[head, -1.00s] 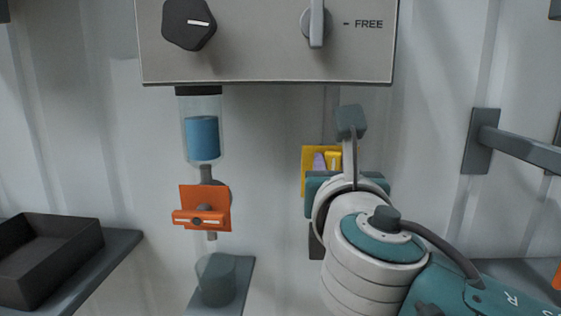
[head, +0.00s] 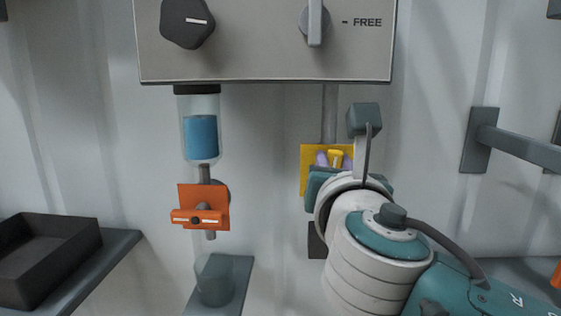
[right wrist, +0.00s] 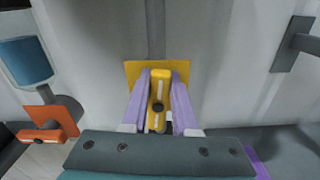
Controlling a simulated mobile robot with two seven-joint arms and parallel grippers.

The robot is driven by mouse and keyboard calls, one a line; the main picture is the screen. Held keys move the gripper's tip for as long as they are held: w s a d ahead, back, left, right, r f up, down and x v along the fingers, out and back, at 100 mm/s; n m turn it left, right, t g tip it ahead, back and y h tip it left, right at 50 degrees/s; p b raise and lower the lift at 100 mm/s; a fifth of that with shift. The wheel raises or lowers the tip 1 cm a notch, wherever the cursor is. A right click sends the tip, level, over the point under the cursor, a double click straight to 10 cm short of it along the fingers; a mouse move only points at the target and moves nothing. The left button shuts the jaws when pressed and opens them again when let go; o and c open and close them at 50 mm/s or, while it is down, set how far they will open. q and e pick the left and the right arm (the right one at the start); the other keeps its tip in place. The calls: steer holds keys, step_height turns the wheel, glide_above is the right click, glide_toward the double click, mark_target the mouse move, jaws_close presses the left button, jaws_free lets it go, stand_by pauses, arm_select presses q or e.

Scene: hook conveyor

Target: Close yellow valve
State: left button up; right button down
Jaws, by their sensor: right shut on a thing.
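The yellow valve (head: 336,157) has a square yellow plate on the wall, and my right arm hides much of it in the head view. In the right wrist view, the yellow valve handle (right wrist: 158,100) stands upright in the picture in front of its plate. My right gripper (right wrist: 158,98) has its two purple fingers on either side of this handle and is shut on it. In the head view the right gripper (head: 322,158) shows only as a bit of purple finger at the plate. My left gripper is not in view.
An orange valve (head: 203,207) with a level handle sits left, under a clear cylinder of blue liquid (head: 201,135). A clear cup (head: 215,280) stands below it. A grey control panel (head: 265,50) hangs above. A dark tray (head: 45,260) is at left, a wall bar (head: 520,150) at right.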

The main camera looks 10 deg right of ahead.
steer(key=m, duration=0.2)
steer(key=d+m+b, duration=0.1)
steer(key=m, duration=0.1)
steer(key=shift+s+f, duration=0.15)
steer(key=shift+f, duration=0.05)
steer(key=shift+s+d+f+m+b, duration=0.1)
steer(key=shift+d+f+m+b, duration=0.2)
steer(key=shift+m+b, duration=1.25)
steer(key=shift+d+f+m+b, duration=0.1)
steer(key=shift+f+m+b, duration=0.3)
steer(key=shift+m, duration=2.2)
steer(key=shift+s+d+f+m+b, duration=0.25)
steer(key=shift+m+b, duration=0.75)
steer(key=shift+m, duration=1.05)
steer(key=shift+w+a+f, duration=0.1)
steer(key=shift+w, duration=0.1)
steer(key=c, duration=0.7)
jaws_free()
steer(key=v, duration=1)
steer(key=shift+b, duration=0.4)
